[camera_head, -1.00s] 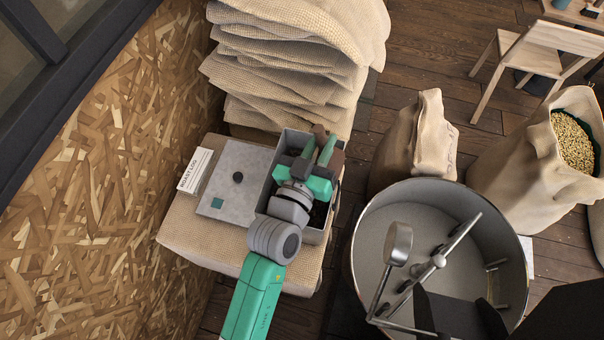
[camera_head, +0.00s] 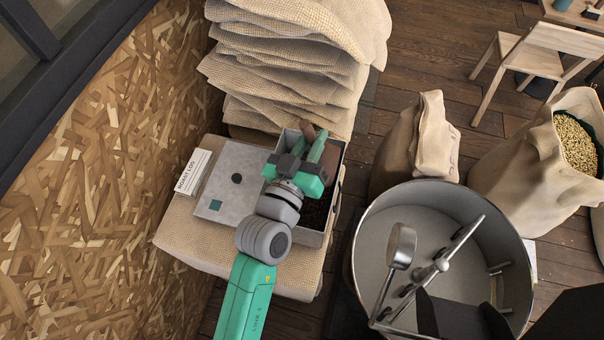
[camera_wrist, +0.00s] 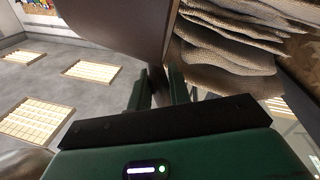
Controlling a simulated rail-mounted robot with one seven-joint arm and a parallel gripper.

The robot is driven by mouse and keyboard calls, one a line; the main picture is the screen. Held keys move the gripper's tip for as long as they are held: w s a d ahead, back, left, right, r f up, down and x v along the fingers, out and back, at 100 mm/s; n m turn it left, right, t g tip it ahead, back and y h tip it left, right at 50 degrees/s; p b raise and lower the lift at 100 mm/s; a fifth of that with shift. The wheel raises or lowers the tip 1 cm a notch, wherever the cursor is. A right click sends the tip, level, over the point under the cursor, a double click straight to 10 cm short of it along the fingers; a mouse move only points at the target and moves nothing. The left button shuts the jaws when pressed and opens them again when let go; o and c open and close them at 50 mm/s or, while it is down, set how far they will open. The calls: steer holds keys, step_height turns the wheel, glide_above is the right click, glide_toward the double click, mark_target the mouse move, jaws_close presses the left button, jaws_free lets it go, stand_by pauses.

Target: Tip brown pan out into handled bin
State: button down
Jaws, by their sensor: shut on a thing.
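My gripper (camera_head: 316,155) is shut on the brown pan (camera_head: 331,163), above the far part of the grey handled bin (camera_head: 312,238). The pan is partly hidden by my fingers and looks tipped on edge. In the wrist view, the brown pan (camera_wrist: 115,22) fills the top, steeply tilted, with my gripper (camera_wrist: 160,85) at its lower part. The bin stands on a burlap-covered block, with a dark handle at its right side. Dark, bean-like stuff shows on the bin floor. The pan's inside is hidden.
A flat grey plate (camera_head: 231,181) and a "ROAST LOG" card (camera_head: 193,172) lie left of the bin. Stacked burlap sacks (camera_head: 290,60) rise close behind. A round metal drum with a stirring arm (camera_head: 365,235) stands at right, with sacks beyond.

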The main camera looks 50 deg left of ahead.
steer(key=shift+s+a+n+b, duration=0.85)
steer(key=shift+a+n+b, duration=0.25)
steer(key=shift+n, duration=0.2)
stand_by(0.7)
steer(key=shift+s+a+f+n+y+b, duration=0.3)
steer(key=shift+s+a+n+b, duration=0.3)
steer(key=shift+n, duration=0.25)
steer(key=shift+s+a+f+n+y+b, duration=0.15)
steer(key=shift+s+a+n+y+b, duration=0.2)
steer(key=shift+a+n, duration=0.4)
stand_by(1.3)
